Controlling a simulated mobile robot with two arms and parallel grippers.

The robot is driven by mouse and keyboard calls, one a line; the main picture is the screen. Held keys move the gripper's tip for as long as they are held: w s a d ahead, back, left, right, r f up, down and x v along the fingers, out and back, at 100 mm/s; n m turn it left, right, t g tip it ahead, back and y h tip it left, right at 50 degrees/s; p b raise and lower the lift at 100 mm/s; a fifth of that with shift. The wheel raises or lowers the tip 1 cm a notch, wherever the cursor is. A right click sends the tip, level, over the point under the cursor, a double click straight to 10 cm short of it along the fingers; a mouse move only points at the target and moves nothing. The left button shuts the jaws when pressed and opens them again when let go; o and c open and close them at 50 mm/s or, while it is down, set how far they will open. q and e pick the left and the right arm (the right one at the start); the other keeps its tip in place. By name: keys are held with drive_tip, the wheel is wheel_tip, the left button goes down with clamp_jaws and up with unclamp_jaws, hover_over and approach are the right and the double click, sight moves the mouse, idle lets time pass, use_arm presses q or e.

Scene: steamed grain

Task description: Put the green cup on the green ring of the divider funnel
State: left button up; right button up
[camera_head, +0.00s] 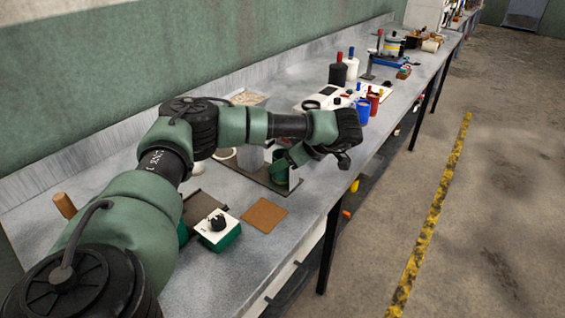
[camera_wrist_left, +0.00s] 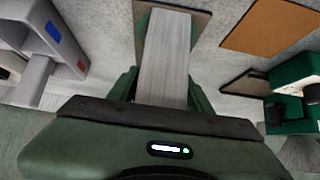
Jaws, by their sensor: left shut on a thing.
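My left gripper (camera_head: 288,160) reaches in from the left, low over the bench beside a stand with a dark base plate (camera_head: 262,179) and a pale upright. The arm and fingers hide part of the cup. In the left wrist view the green fingers (camera_wrist_left: 162,92) lie on either side of a long grey slab (camera_wrist_left: 167,50), and the cup is not clear there. I cannot make out the green ring of the divider funnel. My right gripper is not in view.
A brown mat (camera_head: 264,215) and a green and white box with a black knob (camera_head: 218,230) are nearer on the bench. Blue cups (camera_head: 362,110), red bottles (camera_head: 373,101) and a white device (camera_head: 325,97) stand farther along. The bench's front edge is close on the right.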

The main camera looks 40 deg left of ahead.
use_arm(q)
drive_tip(key=shift+f, duration=0.4)
drive_tip(key=o, duration=1.3)
drive_tip(key=shift+o, duration=0.2)
drive_tip(key=v, duration=1.2)
drive_tip(key=shift+p, duration=0.3)
drive_tip(key=shift+r, duration=0.1)
